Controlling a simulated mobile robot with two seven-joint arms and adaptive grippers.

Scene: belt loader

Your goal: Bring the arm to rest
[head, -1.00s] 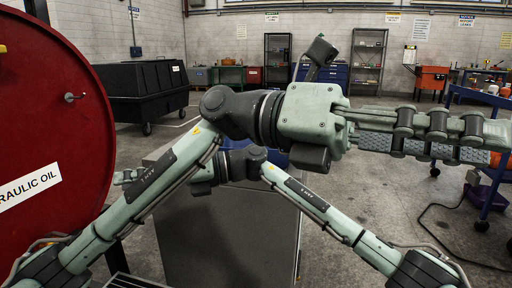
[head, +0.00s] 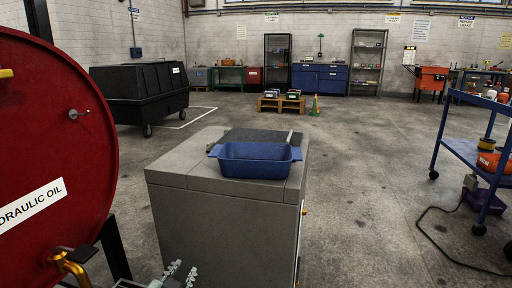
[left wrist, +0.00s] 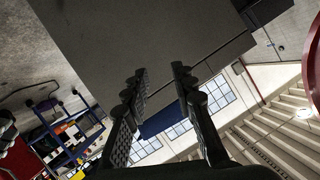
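My left gripper (head: 178,276) shows only in part at the bottom edge of the head view, low in front of the grey cabinet and apart from it. In the left wrist view its two dark ridged fingers (left wrist: 159,73) stand apart with nothing held between them. My right arm and gripper are in neither view now.
A blue bin (head: 254,160) stands on the grey cabinet (head: 225,230) ahead. A red hydraulic oil drum (head: 50,130) is close at left. A blue cart (head: 470,152) stands at right, with a cable on the floor. Open floor lies between cabinet and cart.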

